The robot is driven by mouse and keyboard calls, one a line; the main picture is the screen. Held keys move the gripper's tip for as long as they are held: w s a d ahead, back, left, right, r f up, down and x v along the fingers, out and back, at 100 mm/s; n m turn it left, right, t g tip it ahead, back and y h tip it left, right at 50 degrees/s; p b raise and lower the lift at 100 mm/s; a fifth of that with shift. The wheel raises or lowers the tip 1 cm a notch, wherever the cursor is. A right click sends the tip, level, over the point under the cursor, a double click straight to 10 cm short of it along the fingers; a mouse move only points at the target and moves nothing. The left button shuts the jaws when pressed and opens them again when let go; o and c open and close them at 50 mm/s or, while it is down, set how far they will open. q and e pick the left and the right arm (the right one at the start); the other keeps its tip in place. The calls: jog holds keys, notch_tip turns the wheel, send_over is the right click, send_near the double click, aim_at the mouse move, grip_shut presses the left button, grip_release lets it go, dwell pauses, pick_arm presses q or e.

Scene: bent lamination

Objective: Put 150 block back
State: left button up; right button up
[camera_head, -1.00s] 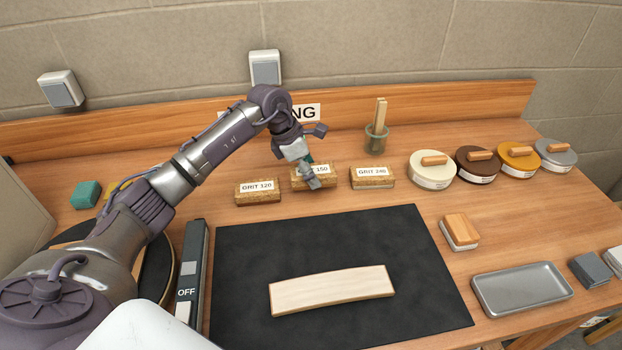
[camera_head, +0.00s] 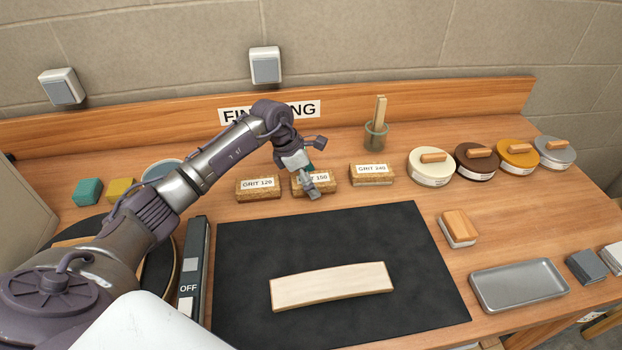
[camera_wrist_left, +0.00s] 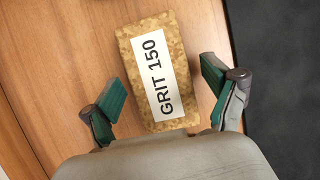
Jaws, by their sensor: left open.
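The GRIT 150 block (camera_head: 327,187) is a cork-coloured block with a white label. It rests on the wooden table between the GRIT 120 block (camera_head: 258,195) and the GRIT 240 block (camera_head: 372,181). My left gripper (camera_head: 311,188) is at the GRIT 150 block and partly covers it and its label. In the left wrist view the GRIT 150 block (camera_wrist_left: 178,45) lies between the spread green-padded fingers of my left gripper (camera_wrist_left: 163,92), with gaps on both sides. My right gripper is not in view.
A black mat (camera_head: 420,260) with a pale bent strip (camera_head: 331,286) lies in front of the blocks. A glass jar (camera_head: 376,137) with sticks stands behind. Several round lidded tins, a block with a wooden top (camera_head: 458,228) and a grey tray (camera_head: 518,285) are to the right.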

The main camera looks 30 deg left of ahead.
pick_arm(q)
jog(key=shift+r, duration=0.1)
jog(key=shift+r, duration=0.15)
jog(key=b+v, duration=0.2)
jog(key=v, duration=0.9)
jog(key=shift+a+r+b, duration=0.2)
jog(key=shift+r+b, duration=0.15)
jog(key=shift+b, duration=0.05)
jog(key=shift+s, duration=0.1)
